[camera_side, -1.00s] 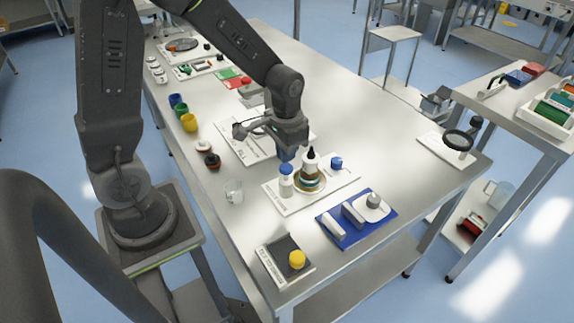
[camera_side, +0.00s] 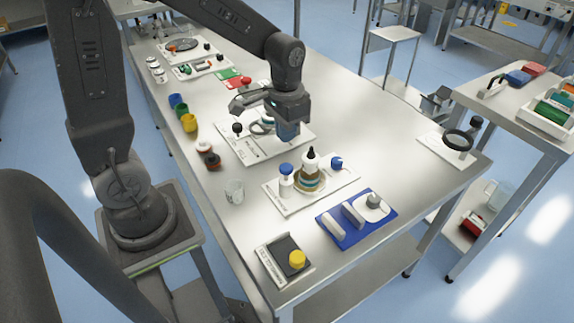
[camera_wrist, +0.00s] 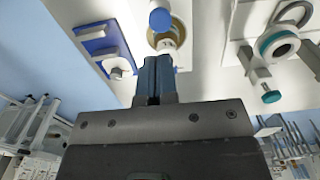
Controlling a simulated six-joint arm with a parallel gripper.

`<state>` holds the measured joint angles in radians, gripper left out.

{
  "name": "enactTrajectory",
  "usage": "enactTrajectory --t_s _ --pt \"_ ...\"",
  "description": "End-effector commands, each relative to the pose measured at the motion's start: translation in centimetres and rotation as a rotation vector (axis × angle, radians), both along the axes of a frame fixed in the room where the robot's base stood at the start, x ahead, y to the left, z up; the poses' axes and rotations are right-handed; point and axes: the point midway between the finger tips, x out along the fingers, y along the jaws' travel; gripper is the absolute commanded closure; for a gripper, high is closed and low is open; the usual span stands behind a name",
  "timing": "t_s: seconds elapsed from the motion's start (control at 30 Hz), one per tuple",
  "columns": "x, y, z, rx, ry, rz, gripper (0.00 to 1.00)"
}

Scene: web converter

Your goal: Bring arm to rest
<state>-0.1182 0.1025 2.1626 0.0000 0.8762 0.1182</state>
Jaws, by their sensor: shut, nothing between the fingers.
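My gripper (camera_side: 287,133) is above the work table (camera_side: 335,105), and its blue fingers are together with nothing between them. It hangs over the right part of a white board (camera_side: 262,150), which holds a small dark knob and a ring-shaped part that my gripper partly hides. In the wrist view the shut fingers (camera_wrist: 154,62) point toward the white board with bottles, where a blue cap (camera_wrist: 160,19) shows near the fingertips.
A white board (camera_side: 276,205) carries bottles and a blue-capped jar. A blue mat (camera_side: 333,238) and a tray with a yellow knob (camera_side: 297,259) lie nearer. Cups (camera_side: 189,123) and a clear beaker (camera_side: 234,191) stand at left. The table's right middle is bare.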

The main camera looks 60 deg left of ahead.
Motion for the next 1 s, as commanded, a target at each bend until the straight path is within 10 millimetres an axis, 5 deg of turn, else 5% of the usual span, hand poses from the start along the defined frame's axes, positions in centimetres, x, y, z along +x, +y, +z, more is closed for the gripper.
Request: enactTrajectory --t_s 0.37,0.7,1.0 --pt "-0.7 -0.4 1.4 0.004 -0.038 -0.001 1.0" --pt "-7.1 -2.7 8.7 0.014 -0.3 -0.002 1.0" --pt "-11.9 -3.8 11.0 0.003 -0.47 -0.001 1.0"
